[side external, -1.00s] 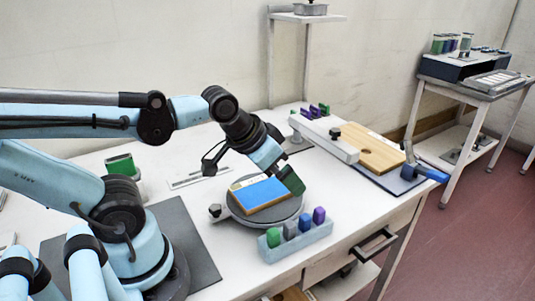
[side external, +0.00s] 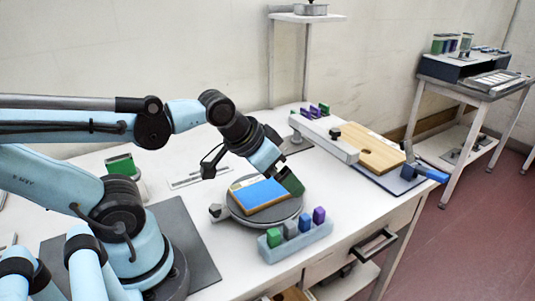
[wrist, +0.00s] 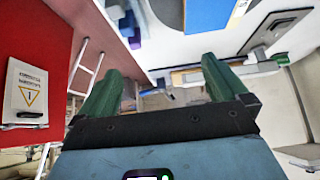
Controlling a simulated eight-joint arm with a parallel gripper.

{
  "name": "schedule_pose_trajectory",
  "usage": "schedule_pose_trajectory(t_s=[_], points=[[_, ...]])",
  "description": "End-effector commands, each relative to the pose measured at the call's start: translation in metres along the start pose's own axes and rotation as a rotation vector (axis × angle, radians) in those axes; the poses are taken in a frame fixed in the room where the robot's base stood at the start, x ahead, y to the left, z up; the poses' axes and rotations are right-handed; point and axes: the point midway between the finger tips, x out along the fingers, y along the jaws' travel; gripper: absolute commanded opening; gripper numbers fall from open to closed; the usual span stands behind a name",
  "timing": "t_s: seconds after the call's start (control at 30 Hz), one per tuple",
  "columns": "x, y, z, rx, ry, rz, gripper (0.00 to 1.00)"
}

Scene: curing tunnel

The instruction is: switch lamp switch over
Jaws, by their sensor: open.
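I cannot make out a lamp switch for certain in either view. My gripper (side external: 290,182) has green fingers and hangs by the right edge of a blue-topped, wood-edged block in the side view. Its fingers partly overlap the block there, and I cannot tell whether they touch it. In the wrist view my gripper (wrist: 160,72) shows two green fingers spread wide with nothing between them. The blue-topped block (side external: 260,192) lies on a round grey turntable (side external: 240,217). A small knob (side external: 218,212) sits at the turntable's left edge.
A pale blue rack (side external: 296,243) with several coloured pieces stands in front of the turntable. A wooden board (side external: 372,152), a white bar (side external: 322,139) and a blue-handled tool (side external: 430,173) are to the right. A side table (side external: 474,90) holds a dark box and tray.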

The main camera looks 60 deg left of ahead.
Motion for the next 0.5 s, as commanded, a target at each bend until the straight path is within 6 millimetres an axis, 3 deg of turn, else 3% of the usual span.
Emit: schedule_pose_trajectory(t_s=[0.03,0.27,0.5], points=[[0.0,0.0,0.0,0.0,0.0,0.0,0.98],[-0.002,-0.008,-0.011,-0.002,-0.017,-0.011,0.63],[-0.003,-0.042,-0.051,-0.002,-0.086,-0.037,0.26]])
